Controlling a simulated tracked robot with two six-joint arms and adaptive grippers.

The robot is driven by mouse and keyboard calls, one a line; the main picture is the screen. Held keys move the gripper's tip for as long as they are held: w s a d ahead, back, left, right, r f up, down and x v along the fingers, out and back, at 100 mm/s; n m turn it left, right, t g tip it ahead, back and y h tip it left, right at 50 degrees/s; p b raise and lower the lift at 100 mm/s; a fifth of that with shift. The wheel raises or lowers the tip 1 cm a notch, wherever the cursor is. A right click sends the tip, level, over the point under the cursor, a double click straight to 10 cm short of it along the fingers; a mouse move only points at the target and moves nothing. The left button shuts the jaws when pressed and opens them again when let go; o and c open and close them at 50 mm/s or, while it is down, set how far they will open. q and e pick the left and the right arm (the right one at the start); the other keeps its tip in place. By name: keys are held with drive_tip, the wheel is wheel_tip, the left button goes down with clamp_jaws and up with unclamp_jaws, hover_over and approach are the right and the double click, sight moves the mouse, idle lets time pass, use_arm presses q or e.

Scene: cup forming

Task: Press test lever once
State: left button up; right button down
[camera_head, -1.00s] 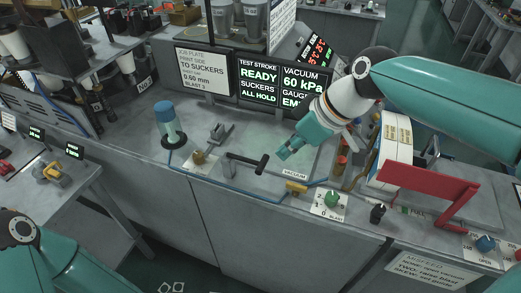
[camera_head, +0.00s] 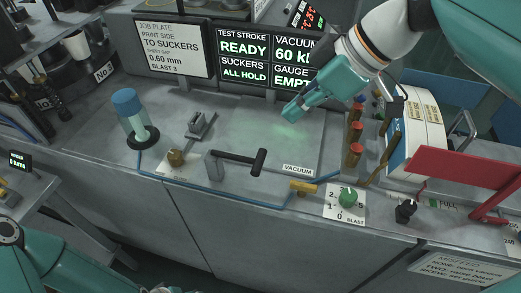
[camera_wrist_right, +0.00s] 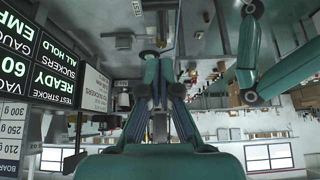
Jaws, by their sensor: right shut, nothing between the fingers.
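A dark lever (camera_head: 232,157) with a black grip (camera_head: 258,162) stands on the grey bench plate; I take it to be the test lever. Its arm lies close to level, with the grip at the right end. My right gripper (camera_head: 289,112) is shut and empty. In the head view it shows above and to the right of the grip, apart from it, over the back of the plate. In the right wrist view its fingers (camera_wrist_right: 160,112) point up the picture, and the lever cannot be made out. My left gripper is out of view.
The screen (camera_head: 243,48) reads test stroke READY, suckers ALL HOLD. A blue-capped cylinder (camera_head: 131,112) stands left of the lever. The plate behind the lever is clear.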

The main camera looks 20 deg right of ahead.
hover_over(253, 160)
drive_tip(key=d, duration=0.1)
drive_tip(key=f, duration=0.8)
drive_tip(key=shift+s+f+p, duration=0.15)
drive_tip(key=shift+s+p, duration=0.15)
drive_tip(key=shift+s+d+f, duration=0.1)
drive_tip(key=shift+d+f, duration=0.05)
drive_tip(key=shift+f, duration=0.45)
drive_tip(key=shift+d+f, duration=0.15)
drive_tip(key=shift+f, duration=0.45)
drive_tip(key=shift+s+d+f, duration=0.1)
drive_tip(key=shift+f, duration=0.6)
